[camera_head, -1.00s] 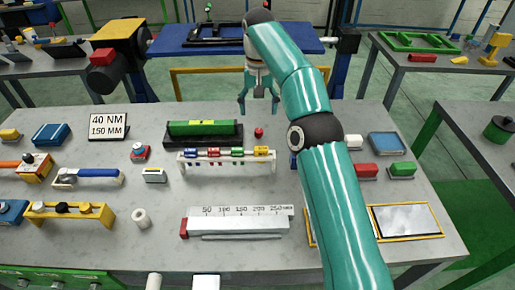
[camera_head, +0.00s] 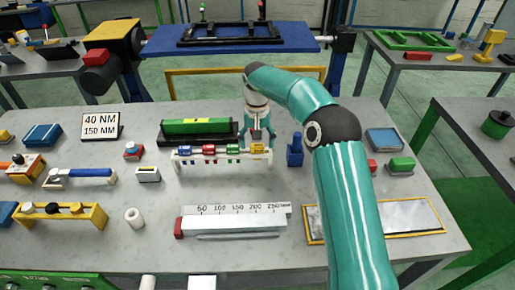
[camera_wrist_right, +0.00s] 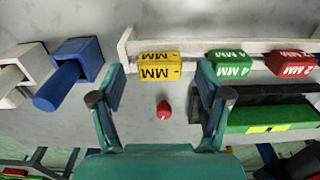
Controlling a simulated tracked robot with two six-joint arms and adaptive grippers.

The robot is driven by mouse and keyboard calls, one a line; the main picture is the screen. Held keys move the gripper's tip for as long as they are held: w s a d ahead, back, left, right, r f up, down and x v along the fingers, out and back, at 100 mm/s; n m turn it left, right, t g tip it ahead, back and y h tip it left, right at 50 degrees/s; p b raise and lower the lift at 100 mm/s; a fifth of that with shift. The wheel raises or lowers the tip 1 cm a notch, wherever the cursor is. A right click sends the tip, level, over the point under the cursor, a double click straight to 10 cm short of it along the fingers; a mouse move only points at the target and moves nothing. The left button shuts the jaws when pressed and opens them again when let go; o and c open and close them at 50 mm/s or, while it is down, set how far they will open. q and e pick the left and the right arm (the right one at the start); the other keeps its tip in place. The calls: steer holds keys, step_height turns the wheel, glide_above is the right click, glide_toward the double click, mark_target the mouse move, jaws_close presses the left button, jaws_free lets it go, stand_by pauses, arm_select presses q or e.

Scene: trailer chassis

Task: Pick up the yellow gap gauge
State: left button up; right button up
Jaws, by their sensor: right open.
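The yellow gap gauge (camera_head: 256,149) sits at the right end of a white rack (camera_head: 222,158), beside green, red and blue gauges. In the right wrist view the yellow gauge (camera_wrist_right: 160,67) shows its "MM" label and lies just beyond my fingertips, centred between them. My right gripper (camera_head: 256,143) is open and empty, just above and behind the yellow gauge in the head view. Its two teal fingers also show in the right wrist view (camera_wrist_right: 162,84), spread apart. I cannot tell the exact height gap. My left gripper is not in view.
A green block (camera_head: 197,127) in a dark holder stands behind the rack. A blue holder (camera_head: 295,150) stands close to its right. A small red knob (camera_wrist_right: 164,110) lies between my fingers in the wrist view. A white ruler block (camera_head: 235,222) lies in front.

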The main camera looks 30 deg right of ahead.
steer(key=shift+f, duration=0.65)
steer(key=c, duration=1.2)
steer(key=shift+c, duration=0.2)
steer(key=shift+r, duration=0.2)
